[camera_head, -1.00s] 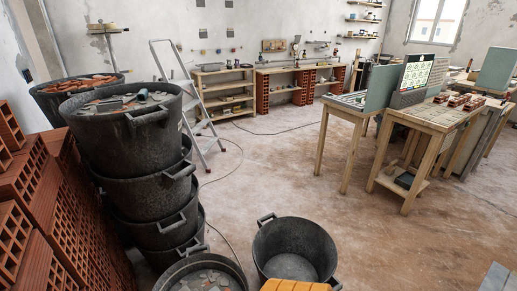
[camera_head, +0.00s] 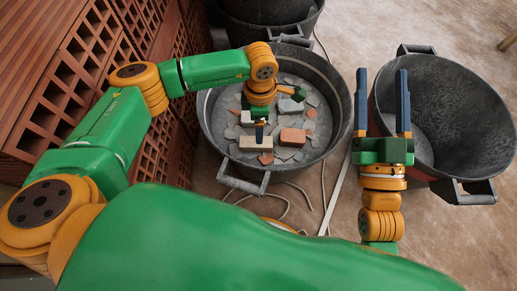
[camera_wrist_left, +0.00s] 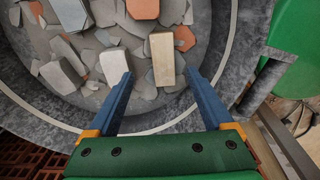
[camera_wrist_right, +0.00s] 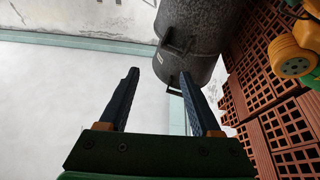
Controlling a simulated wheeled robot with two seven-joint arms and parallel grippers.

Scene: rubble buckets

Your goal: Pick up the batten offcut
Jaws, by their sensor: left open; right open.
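The batten offcut (camera_head: 255,143), a pale wooden block, lies among the rubble in the left black bucket (camera_head: 214,147). In the left wrist view the offcut (camera_wrist_left: 162,59) lies between the lines of the two blue fingers, its near end about level with the fingertips. My left gripper (camera_wrist_left: 159,74) is open above it and not closed on it; in the head view the arm partly hides this gripper (camera_head: 260,128).
The right bucket looks empty. Around the offcut lie grey shards, a reddish piece (camera_head: 292,137) and a pale grey block (camera_wrist_left: 114,66). Stacked hollow bricks (camera_head: 85,45) stand at the left. A cable (camera_head: 325,195) lies on the floor between the buckets.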

